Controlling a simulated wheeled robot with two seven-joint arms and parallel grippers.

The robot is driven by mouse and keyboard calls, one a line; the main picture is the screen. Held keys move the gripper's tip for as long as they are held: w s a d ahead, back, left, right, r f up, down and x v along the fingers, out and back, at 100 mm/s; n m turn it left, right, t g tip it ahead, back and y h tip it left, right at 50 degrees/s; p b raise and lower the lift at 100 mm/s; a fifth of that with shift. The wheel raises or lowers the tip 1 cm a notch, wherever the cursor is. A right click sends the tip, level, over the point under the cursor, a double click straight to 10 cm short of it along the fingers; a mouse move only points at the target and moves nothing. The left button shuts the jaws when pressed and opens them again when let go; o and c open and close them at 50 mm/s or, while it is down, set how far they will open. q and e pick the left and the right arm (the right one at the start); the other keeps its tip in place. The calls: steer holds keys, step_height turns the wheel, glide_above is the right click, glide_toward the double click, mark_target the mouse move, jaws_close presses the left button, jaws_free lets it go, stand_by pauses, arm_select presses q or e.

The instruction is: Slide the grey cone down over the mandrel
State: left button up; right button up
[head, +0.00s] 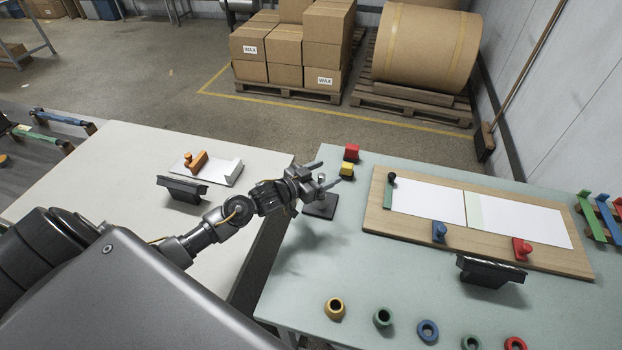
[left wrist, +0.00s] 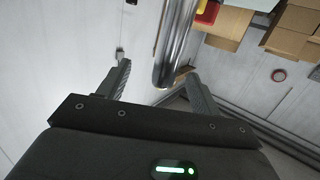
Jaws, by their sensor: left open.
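The mandrel (left wrist: 180,40) is a shiny metal rod with a rounded end. In the left wrist view it reaches in from the top and ends between my finger tips, with gaps on both sides. In the head view its dark square base (head: 321,207) stands at the left edge of the green table, and my gripper hides most of the rod. My left gripper (head: 330,172) is open and empty at the rod; its spread fingers also show in the left wrist view (left wrist: 160,85). I cannot make out a grey cone in either view. My right gripper is not in view.
A wooden board (head: 450,235) with white sheets lies to the right. Several coloured rings (head: 383,317) line the front edge. A white table (head: 90,190) stands to the left.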

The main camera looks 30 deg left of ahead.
arm_select(q)
steer(key=b+v, duration=0.2)
steer(key=v, duration=0.7)
steer(key=shift+s+a, duration=0.15)
steer(key=shift+s, duration=0.2)
